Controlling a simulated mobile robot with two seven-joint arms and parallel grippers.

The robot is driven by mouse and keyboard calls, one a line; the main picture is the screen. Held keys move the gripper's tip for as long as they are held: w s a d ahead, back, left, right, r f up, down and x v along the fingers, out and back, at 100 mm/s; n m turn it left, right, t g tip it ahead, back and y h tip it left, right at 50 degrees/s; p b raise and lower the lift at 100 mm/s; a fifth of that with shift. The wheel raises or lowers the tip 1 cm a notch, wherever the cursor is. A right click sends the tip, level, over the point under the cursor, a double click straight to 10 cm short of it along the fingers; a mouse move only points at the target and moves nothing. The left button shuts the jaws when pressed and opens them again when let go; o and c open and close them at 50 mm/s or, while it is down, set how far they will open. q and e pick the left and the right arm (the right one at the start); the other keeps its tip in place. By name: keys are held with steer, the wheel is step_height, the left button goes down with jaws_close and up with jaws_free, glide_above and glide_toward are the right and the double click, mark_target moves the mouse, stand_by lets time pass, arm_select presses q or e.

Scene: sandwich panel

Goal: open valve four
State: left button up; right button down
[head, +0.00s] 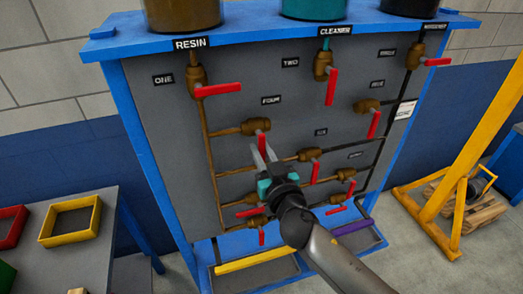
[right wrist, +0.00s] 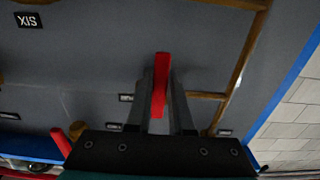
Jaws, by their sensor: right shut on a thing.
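Valve four (head: 255,125) is a brass valve on a horizontal pipe, below and left of the FOUR label (head: 271,99) on the grey panel. Its red handle (head: 261,142) points down, across the pipe. My right gripper (head: 264,153) reaches up from the lower right, with its fingertips at this handle. In the right wrist view the red handle (right wrist: 160,80) stands between the two fingers of the gripper (right wrist: 160,90), which is shut on it. The gripper body hides the handle's base there. My left gripper is not in view.
The SIX valve (head: 309,154), with a red handle hanging down, is close to the right of my gripper. Other red-handled valves (head: 250,211) sit below. The RESIN valve (head: 198,82) is at upper left. A grey table (head: 75,255) with trays stands at left.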

steer(key=shift+m, duration=0.3)
stand_by(0.4)
steer(key=shift+s+a+m+b, duration=0.1)
steer(key=shift+a+m+b, duration=0.15)
steer(key=shift+m+b, duration=0.25)
steer(key=shift+s+a+r+m, duration=0.15)
steer(key=shift+a+m, duration=0.1)
steer(key=shift+m, duration=0.65)
steer(key=shift+a+r+m, duration=0.1)
steer(key=shift+a+m, duration=0.2)
steer(key=shift+m, duration=0.6)
steer(key=shift+s+a+r+m, duration=0.15)
steer(key=shift+a+m, duration=0.1)
steer(key=shift+m, duration=0.65)
steer(key=c, duration=0.8)
jaws_free()
